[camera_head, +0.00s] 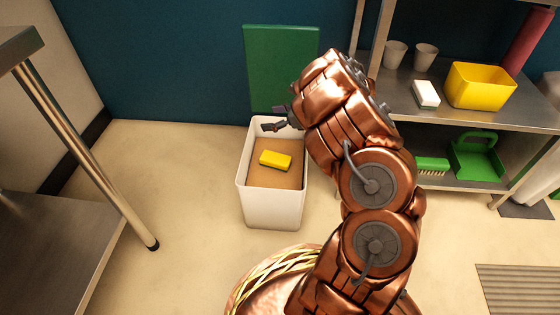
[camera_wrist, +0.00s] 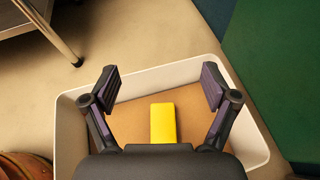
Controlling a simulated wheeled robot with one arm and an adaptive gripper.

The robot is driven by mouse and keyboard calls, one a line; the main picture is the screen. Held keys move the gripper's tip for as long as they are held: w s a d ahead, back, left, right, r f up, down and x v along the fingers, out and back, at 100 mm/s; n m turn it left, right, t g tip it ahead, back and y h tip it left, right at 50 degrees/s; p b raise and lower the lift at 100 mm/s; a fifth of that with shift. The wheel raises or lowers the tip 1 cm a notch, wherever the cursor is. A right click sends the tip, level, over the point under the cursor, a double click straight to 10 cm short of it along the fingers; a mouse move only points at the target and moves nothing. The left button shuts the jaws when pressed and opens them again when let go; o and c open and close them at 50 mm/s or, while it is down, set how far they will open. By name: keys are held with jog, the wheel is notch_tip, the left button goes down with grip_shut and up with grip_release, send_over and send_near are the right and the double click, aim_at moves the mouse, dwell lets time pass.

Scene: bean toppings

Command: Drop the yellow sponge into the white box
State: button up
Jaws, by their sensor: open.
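The yellow sponge (camera_head: 275,160) lies flat on the brown bottom inside the white box (camera_head: 273,212), which stands on the floor. In the wrist view the sponge (camera_wrist: 163,124) shows below and between my fingers, apart from both, with its near end close to the gripper body. The rim of the white box (camera_wrist: 70,124) surrounds it there. My gripper (camera_head: 270,126) is open and empty over the back part of the box. The wrist view shows both fingers of my gripper (camera_wrist: 160,88) spread wide.
A green board (camera_head: 280,60) leans on the blue wall behind the box. A metal shelf at right holds cups, a white block (camera_head: 425,94) and a yellow bin (camera_head: 480,86). A green dustpan (camera_head: 475,157) is below. A metal table (camera_head: 50,235) stands left. Floor left of the box is clear.

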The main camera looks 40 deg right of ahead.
notch_tip(320, 180, up, 6)
dwell(0.5)
jog(key=shift+r, duration=0.1)
